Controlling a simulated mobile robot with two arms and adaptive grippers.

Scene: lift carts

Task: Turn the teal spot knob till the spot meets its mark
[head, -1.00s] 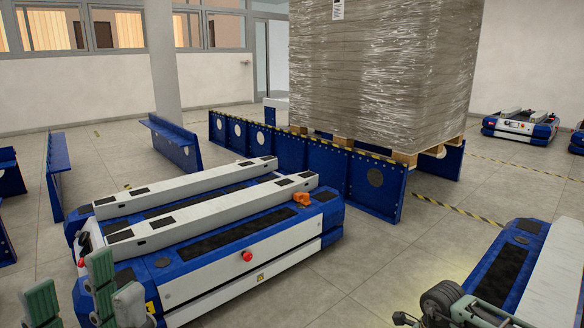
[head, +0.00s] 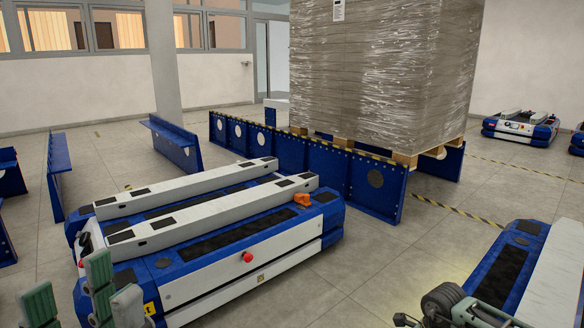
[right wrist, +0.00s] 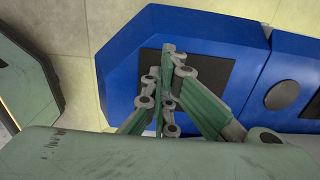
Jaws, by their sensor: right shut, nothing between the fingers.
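I cannot make out a teal knob, a spot or its mark for certain in either view. My left gripper (head: 70,296) is at the lower left of the head view, its green-padded fingers apart and empty, near the front left corner of the middle blue and white cart (head: 235,268). My right gripper (right wrist: 167,62) is shut and empty in the right wrist view, in front of a blue cart body (right wrist: 125,75) with black pads. In the head view, my right arm's end shows at the lower right, beside the right-hand cart (head: 526,228).
The middle cart bears an orange piece (head: 302,199) and a red button (head: 247,257). A wrapped pallet load (head: 385,70) stands on a blue rack (head: 375,180) behind. Open floor (head: 365,270) lies between the two near carts, with a faint yellowish glow near the right one.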

